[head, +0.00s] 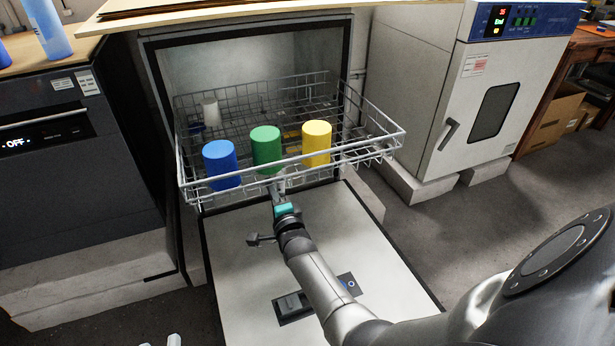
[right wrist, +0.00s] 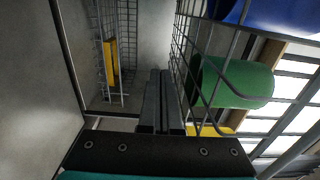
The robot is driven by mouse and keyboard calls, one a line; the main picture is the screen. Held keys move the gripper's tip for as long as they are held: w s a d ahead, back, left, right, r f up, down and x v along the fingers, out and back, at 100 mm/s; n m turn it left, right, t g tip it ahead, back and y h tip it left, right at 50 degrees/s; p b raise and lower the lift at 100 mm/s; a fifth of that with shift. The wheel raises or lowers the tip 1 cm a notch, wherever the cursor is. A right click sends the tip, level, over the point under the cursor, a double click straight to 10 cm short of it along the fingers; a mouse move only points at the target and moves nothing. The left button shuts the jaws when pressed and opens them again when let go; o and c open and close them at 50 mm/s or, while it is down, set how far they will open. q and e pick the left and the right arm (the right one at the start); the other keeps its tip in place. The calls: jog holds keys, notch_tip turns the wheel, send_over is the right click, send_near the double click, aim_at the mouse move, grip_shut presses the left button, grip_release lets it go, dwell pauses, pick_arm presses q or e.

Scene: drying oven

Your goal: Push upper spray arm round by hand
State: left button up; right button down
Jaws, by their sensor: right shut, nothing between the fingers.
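The upper wire rack (head: 384,139) extends from the open washer chamber (head: 250,62). It carries a blue cup (head: 221,164), a green cup (head: 266,147) and a yellow cup (head: 316,142). My right gripper (head: 278,186) is shut and empty, just below the rack's front edge. In the right wrist view, its closed fingers (right wrist: 162,85) point into the chamber, beside the rack wires and the green cup (right wrist: 236,82). I cannot make out the upper spray arm in either view. Two pale tips at the head view's bottom edge may be my left gripper (head: 160,341).
The lowered door (head: 350,222) lies under my right arm. A white oven (head: 455,95) stands at right and a dark appliance (head: 60,170) at left. The right wrist view shows a yellow object (right wrist: 111,62) behind wires deeper inside. Open floor (head: 480,225) lies right of the door.

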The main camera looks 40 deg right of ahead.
jog(key=shift+s+d+p, duration=0.25)
jog(key=shift+s+d, duration=0.3)
jog(key=shift+d, duration=0.2)
jog(key=shift+s+d+p, duration=0.2)
jog(key=shift+s+d, duration=0.3)
jog(key=shift+d, duration=0.25)
jog(key=shift+s+d, duration=0.25)
jog(key=shift+d, duration=0.5)
jog(key=shift+s+d, duration=0.25)
jog(key=shift+d, duration=0.55)
jog(key=shift+s+d, duration=0.25)
jog(key=shift+d, duration=0.5)
jog(key=shift+d+b, duration=0.7)
jog(key=shift+d, duration=1.8)
jog(key=shift+w+d, duration=0.25)
jog(key=shift+d, duration=0.5)
jog(key=shift+w+d, duration=0.2)
jog(key=shift+d, duration=0.55)
jog(key=shift+w+d, duration=0.25)
jog(key=shift+d, duration=0.5)
